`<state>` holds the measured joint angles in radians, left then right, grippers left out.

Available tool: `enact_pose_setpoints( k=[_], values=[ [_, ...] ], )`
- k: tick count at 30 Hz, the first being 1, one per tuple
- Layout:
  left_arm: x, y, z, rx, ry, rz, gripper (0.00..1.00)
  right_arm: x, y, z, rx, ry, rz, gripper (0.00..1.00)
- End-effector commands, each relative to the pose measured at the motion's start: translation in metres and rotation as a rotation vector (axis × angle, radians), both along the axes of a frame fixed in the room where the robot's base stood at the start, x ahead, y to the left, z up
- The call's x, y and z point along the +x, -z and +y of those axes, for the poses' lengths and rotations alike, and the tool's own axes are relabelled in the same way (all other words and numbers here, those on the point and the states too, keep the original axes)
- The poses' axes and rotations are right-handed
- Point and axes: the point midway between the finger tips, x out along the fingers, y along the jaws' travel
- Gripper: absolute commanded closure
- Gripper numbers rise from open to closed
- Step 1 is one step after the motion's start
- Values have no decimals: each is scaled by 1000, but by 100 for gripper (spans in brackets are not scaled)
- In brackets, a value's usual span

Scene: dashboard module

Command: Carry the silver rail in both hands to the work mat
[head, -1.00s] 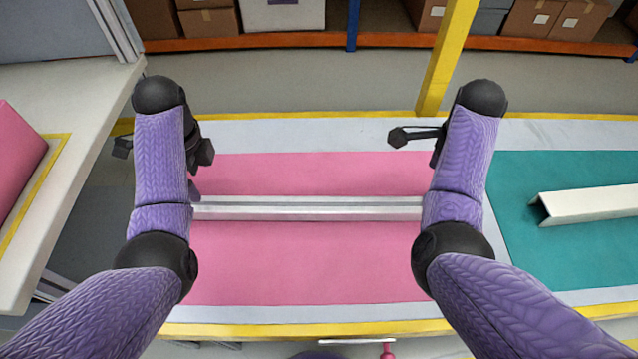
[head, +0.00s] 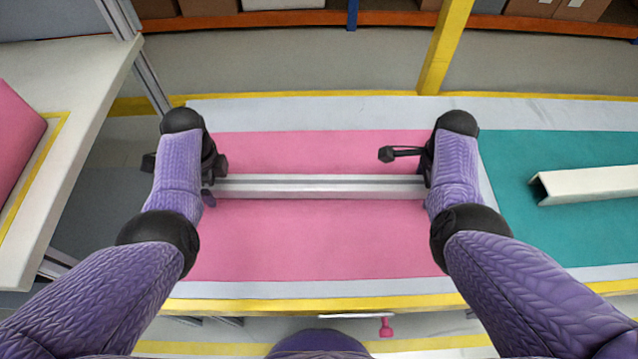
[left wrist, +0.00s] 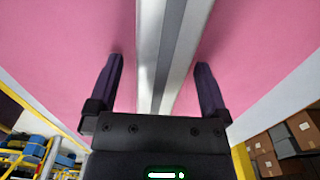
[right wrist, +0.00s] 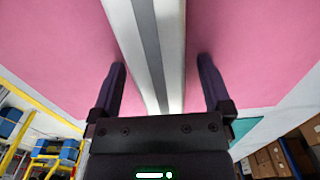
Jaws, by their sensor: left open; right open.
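The silver rail (head: 315,188) lies lengthwise across the pink mat (head: 320,245) in the head view, running left to right between my two grippers. My left gripper (left wrist: 159,60) is open at the rail's left part, and in the left wrist view the rail (left wrist: 171,40) runs between its fingers with gaps on both sides. My right gripper (right wrist: 161,60) is open at the right part, and the rail (right wrist: 149,40) likewise passes between its fingers without visible contact. In the head view my arms hide the fingertips and the rail's ends.
A teal mat (head: 530,230) lies to the right with a pale open channel (head: 590,184) on it. A yellow post (head: 443,50) rises behind the bench, and shelves with boxes stand beyond.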

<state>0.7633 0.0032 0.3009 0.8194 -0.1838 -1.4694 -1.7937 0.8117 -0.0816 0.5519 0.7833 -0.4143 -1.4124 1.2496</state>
Motion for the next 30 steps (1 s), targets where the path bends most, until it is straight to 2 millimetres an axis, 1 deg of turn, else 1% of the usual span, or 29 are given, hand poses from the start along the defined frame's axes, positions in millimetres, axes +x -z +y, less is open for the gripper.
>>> enact_pose_setpoints(
  k=[8, 11, 12, 14, 15, 17, 18, 20, 21, 22, 23, 30],
  values=[
    [0, 1, 0, 0, -1, -1, 0, 0, 1, 0, 0, 1, -2, 0],
    [0, 1, 0, 0, -1, -1, 19, 0, 1, 0, 0, 1, -1, 19],
    [0, 1, 0, 0, -1, -1, 28, 0, 1, 0, 0, 1, -1, 28],
    [0, 1, 0, 0, 0, -1, 40, 0, 1, 0, 0, 1, -1, 40],
    [0, 1, 0, 0, 0, -1, 49, 0, 1, 0, 0, 1, -1, 49],
    [0, 1, 0, 0, -1, -1, 61, 0, 1, 0, 0, 1, -1, 61],
    [0, 1, 0, 0, -1, -1, 70, 0, 1, 0, 0, 1, -1, 70],
    [0, 1, 0, 0, 0, -1, 83, 0, 1, 0, 0, 1, -1, 83],
    [0, 1, 0, 0, 0, -1, 91, 0, 1, 0, 0, 1, -1, 91],
    [0, 1, 0, 0, 0, -1, 97, 0, 1, 0, 0, 1, -1, 97],
    [0, 1, 0, 0, -1, -1, 100, 0, 1, 0, 0, 1, -1, 100],
    [0, 1, 0, 0, 0, -1, 100, 0, 1, 0, 0, 0, -1, 100]
  ],
)
